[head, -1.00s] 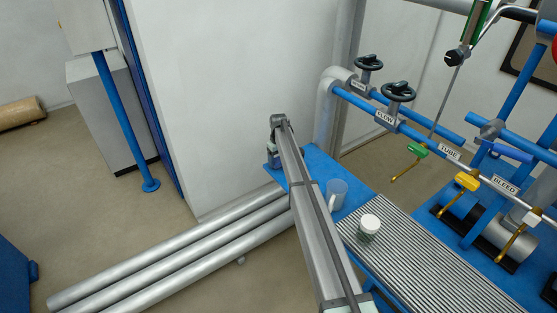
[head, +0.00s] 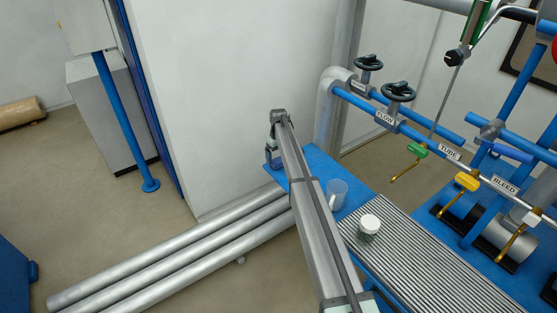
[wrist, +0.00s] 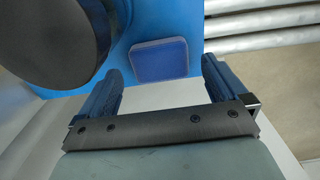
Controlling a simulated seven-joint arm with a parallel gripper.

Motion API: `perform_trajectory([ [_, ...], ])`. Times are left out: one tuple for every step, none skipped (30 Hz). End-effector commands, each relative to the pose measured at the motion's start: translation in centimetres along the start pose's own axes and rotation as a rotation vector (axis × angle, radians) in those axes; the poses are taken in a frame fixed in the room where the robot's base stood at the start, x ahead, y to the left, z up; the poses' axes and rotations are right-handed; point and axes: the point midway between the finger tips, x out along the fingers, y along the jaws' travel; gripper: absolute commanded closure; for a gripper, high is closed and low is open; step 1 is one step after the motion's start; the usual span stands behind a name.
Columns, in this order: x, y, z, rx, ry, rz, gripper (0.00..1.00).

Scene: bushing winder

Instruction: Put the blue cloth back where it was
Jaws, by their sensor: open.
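A blue folded cloth (wrist: 160,60), a rounded rectangle with a paler edge, lies flat on the blue bench top (wrist: 187,15) in the wrist view. My gripper (wrist: 162,68) is open, and its two dark blue fingers stand apart on either side of the view, with the cloth showing beyond the gap between them. Nothing is held between the fingers. In the head view my gripper (head: 272,157) is at the far left end of the blue bench, partly hidden by my arm. The cloth cannot be made out there.
A translucent cup (head: 337,193) and a white-lidded jar (head: 368,226) stand right of my arm, the jar on a ribbed grey strip (head: 425,260). Silver pipes (head: 180,255) run low at left. A large dark round shape (wrist: 50,40) fills the wrist view's upper left.

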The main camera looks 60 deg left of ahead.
Motion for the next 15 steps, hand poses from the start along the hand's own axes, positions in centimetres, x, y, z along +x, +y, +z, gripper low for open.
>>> perform_trajectory([
  [-1.2, 0.0, 0.0, 0.000, 0.002, 0.001, 0.01],
  [-1.8, 0.0, 0.0, 0.000, 0.002, 0.001, 0.01],
  [-2.5, 0.0, 0.0, 0.000, 0.001, 0.001, 0.01],
  [-3.1, 0.0, 0.0, 0.000, 0.001, 0.001, 0.01],
  [-3.6, 0.0, 0.0, 0.000, 0.002, 0.001, 0.01],
  [-4.4, 0.0, 0.0, 0.000, 0.002, 0.001, 0.01],
  [-5.0, 0.0, 0.0, 0.000, 0.002, 0.001, 0.01],
  [-5.5, 0.0, 0.0, 0.000, 0.001, 0.000, 0.01],
  [-6.1, 0.0, 0.0, 0.000, 0.001, 0.000, 0.01],
  [-6.5, 0.0, 0.0, 0.000, 0.001, 0.000, 0.01],
  [-7.0, 0.0, 0.0, 0.000, 0.001, 0.000, 0.01],
  [-7.5, 0.0, 0.0, 0.000, 0.001, 0.001, 0.01],
  [-7.9, 0.0, 0.0, 0.000, 0.001, 0.001, 0.01],
  [-8.2, 0.0, 0.0, 0.000, 0.001, 0.000, 0.01],
  [-8.6, 0.0, 0.0, 0.000, 0.000, 0.000, 0.01],
])
